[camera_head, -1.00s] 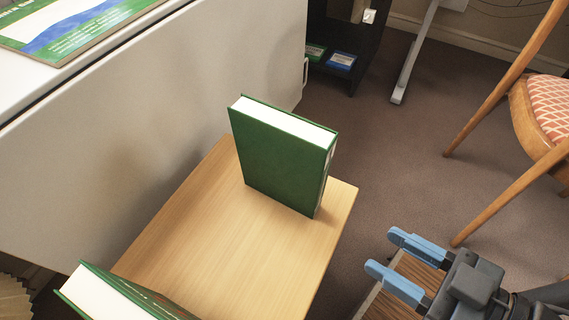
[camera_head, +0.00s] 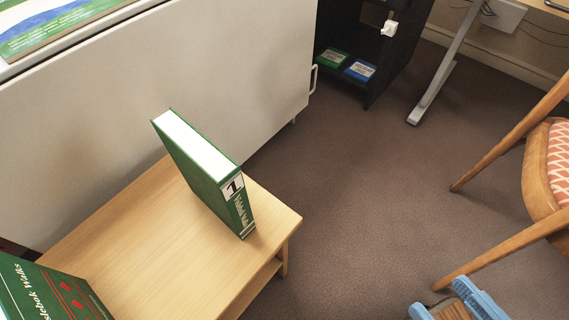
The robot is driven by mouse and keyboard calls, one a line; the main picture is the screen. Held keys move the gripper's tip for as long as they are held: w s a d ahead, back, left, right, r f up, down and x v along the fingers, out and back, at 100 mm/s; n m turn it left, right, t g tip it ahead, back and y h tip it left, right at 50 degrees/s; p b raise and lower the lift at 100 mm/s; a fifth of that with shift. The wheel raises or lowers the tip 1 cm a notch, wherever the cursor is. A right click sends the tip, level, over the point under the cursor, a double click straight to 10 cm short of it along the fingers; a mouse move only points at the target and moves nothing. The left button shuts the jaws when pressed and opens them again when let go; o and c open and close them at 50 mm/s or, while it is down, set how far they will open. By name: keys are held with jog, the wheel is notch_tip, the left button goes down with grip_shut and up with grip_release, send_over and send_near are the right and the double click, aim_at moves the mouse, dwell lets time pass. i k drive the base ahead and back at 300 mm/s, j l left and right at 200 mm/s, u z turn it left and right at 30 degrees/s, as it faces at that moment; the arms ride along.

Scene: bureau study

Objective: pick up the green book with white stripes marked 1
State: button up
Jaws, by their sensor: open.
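A green book (camera_head: 207,172) stands upright near the right end of a small wooden table (camera_head: 143,248). Its spine faces right and towards me, with a white label marked 1 and white lettering. Its white page edges show on top. My gripper (camera_head: 444,305) is at the bottom right of the head view, with blue fingertips apart and nothing visible between them. It is well to the right of the book and table, over the floor side. The rest of my gripper is cut off by the frame.
A second green book (camera_head: 50,290) with red marks is at the table's lower left. A white cabinet (camera_head: 230,70) stands behind the table. A wooden chair (camera_head: 535,190) is at the right. A black shelf (camera_head: 350,45) stands at the back. The carpet between is clear.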

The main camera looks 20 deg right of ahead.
aim_at(211, 174)
jog(key=k+l+z, duration=0.2)
jog(key=l+z, duration=0.15)
jog(key=i+j+z, duration=0.15)
jog(key=z, duration=0.15)
jog(key=j+z, duration=0.15)
jog(key=k+j+u, duration=0.15)
jog(key=j, duration=0.35)
jog(key=j+u, duration=0.2)
jog(key=j, duration=0.3)
jog(key=k+j+u, duration=0.15)
jog(key=j, duration=0.4)
